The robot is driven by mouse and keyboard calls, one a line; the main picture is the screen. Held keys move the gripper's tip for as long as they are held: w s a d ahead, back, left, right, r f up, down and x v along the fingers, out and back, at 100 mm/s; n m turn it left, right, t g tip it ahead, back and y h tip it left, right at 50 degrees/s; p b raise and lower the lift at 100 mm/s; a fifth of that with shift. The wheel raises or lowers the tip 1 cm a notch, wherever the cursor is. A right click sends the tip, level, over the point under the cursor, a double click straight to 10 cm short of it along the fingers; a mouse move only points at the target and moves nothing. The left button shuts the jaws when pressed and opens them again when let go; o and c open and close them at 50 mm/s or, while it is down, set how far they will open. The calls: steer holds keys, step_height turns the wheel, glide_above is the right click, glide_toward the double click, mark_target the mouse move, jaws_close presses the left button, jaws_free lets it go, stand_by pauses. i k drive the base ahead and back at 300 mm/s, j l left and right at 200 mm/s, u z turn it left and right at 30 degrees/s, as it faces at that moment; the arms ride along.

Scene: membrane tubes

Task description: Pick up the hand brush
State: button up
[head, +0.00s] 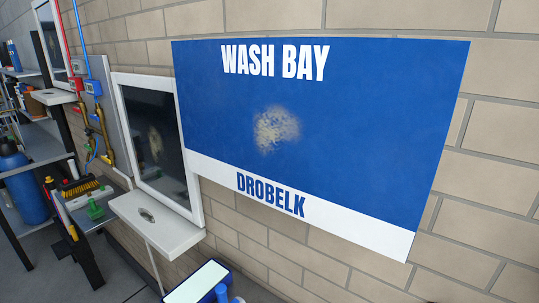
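A brush-like thing with yellow-orange bristles and a dark body (79,186) lies at the far left, near the rear of a low bench (83,223). A small green thing with an upright stub (95,208) stands in front of it on the bench; it is too small to tell whether it is a brush as well. I cannot tell for certain which of the two is the hand brush. My gripper is not in the head view, so its place and state are hidden.
A blue sign reading "WASH BAY" (350,110) hangs on the brick wall. A white ledge (156,222) juts out below a framed dark panel (155,140). A blue cylinder (22,185) stands on the left shelving. A blue-edged white panel (198,284) shows at the bottom.

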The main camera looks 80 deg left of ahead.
mark_target(84, 181)
steer(key=u, duration=3.35)
